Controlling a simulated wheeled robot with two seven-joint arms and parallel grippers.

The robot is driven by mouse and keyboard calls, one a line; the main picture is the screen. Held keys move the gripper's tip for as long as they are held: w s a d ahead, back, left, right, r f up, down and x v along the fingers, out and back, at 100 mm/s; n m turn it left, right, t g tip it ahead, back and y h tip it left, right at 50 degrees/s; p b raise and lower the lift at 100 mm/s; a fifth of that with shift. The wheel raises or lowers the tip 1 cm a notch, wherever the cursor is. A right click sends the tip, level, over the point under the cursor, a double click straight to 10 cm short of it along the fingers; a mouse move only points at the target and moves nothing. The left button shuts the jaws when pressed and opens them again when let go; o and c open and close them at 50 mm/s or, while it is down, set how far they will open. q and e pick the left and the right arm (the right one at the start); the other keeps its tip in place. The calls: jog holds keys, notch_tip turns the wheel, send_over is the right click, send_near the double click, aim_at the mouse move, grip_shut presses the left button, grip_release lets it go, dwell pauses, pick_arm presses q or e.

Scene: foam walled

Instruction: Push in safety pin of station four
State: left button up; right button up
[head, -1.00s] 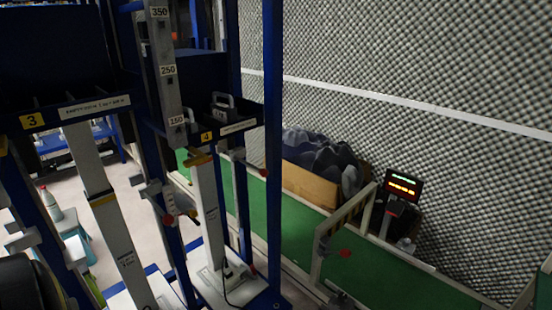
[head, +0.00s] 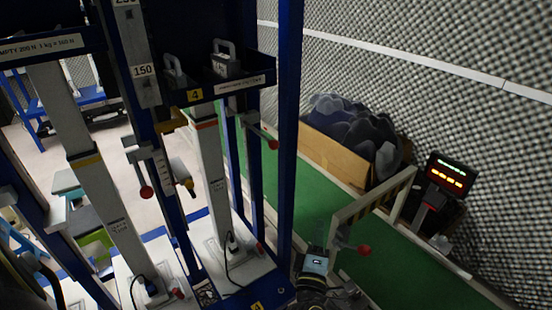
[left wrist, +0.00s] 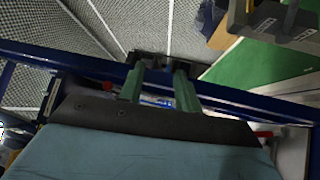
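Station four is a blue-framed stand with a yellow "4" label (head: 195,95) and a pale upright column (head: 212,170). A red-knobbed pin (head: 272,144) sticks out at its right side, and it looks like station four's safety pin. How far in it sits, I cannot tell. My left gripper (head: 316,255) is low in the head view, right of the blue post and below the pin, apart from it. In the left wrist view its two greenish fingers (left wrist: 161,68) are apart with nothing between them. A red knob (left wrist: 107,86) shows left of them. My right gripper is not in view.
A blue post (head: 289,150) stands just right of the pin. Another red-knobbed pin (head: 146,192) is on the stand to the left. A pale frame (head: 375,205) with a red knob (head: 364,250) stands right. Behind are a wooden crate (head: 335,158) and a lit display (head: 447,175).

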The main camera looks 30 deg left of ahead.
aim_at(276, 148)
pick_arm(q)
jog(key=s+a+r+n+g+y+b, duration=0.1)
jog(key=a+r+n+g+y, duration=0.5)
jog(key=r+n+y, duration=0.75)
jog(key=w+a+h, duration=0.1)
jog(key=w+a, duration=0.1)
jog(key=a, duration=0.1)
jog(key=w+a+r+n+h, duration=0.1)
jog(key=w+a, duration=0.2)
jog(key=w+a+r+n+h+p, duration=0.1)
jog(key=w+a+h, duration=0.1)
jog(key=a, duration=0.2)
jog(key=shift+w+a+n, duration=0.1)
jog(key=shift+w+n, duration=0.15)
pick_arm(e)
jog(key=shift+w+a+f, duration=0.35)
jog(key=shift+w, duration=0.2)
pick_arm(q)
grip_shut()
